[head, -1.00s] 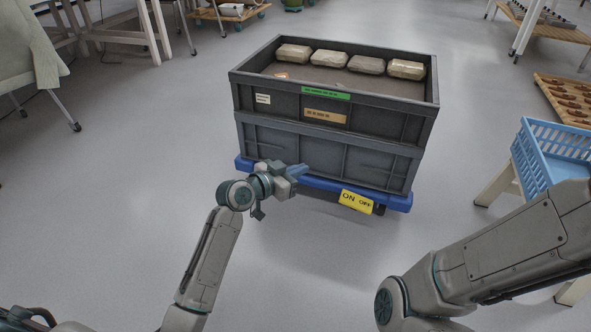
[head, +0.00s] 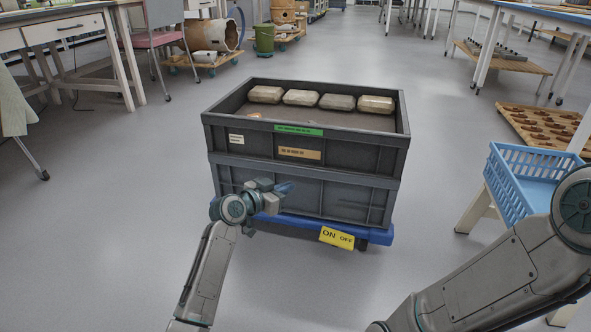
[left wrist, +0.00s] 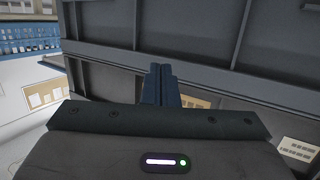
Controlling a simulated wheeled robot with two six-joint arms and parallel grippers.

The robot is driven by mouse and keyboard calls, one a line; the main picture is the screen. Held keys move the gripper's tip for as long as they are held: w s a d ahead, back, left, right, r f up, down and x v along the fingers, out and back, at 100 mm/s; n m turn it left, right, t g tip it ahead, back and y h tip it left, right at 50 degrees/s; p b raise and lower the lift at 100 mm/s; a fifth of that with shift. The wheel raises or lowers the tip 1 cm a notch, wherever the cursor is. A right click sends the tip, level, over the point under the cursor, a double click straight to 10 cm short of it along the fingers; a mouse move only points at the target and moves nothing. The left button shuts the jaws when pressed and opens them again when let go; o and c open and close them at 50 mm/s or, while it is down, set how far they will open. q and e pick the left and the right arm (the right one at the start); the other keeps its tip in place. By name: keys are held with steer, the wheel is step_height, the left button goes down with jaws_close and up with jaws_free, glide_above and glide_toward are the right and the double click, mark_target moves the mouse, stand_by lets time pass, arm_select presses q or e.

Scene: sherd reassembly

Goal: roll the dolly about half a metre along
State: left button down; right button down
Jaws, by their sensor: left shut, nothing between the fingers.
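The dolly (head: 377,236) is a low blue platform with a yellow "ON OFF" tag (head: 337,238) on its front edge. Two stacked grey crates (head: 340,201) stand on it. The upper crate holds several wrapped, stone-like blocks (head: 340,102).
A blue basket (head: 520,185) on a pale stand is close to the right of the dolly. A low wooden tray (head: 545,130) lies beyond it. A desk and pink chair (head: 160,38) stand at back left. Grey floor (head: 120,190) is open on the left and ahead.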

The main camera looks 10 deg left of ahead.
mark_target(296, 167)
arm_select(q)
steer(key=w+b, duration=0.2)
steer(key=w, duration=0.2)
steer(key=shift+w+d, duration=0.15)
steer(key=shift+w, duration=0.05)
steer(key=shift+w+d+f+b, duration=0.1)
steer(key=shift+w+b, duration=2.05)
steer(key=shift+w, duration=1.55)
steer(key=w, duration=0.7)
steer(key=shift+s+a+p, duration=1.15)
steer(key=shift+s+a, duration=0.1)
steer(key=shift+s, duration=0.2)
steer(key=shift+s+a+p, duration=1.1)
steer(key=shift+s+a, duration=0.15)
steer(key=shift+s, duration=0.15)
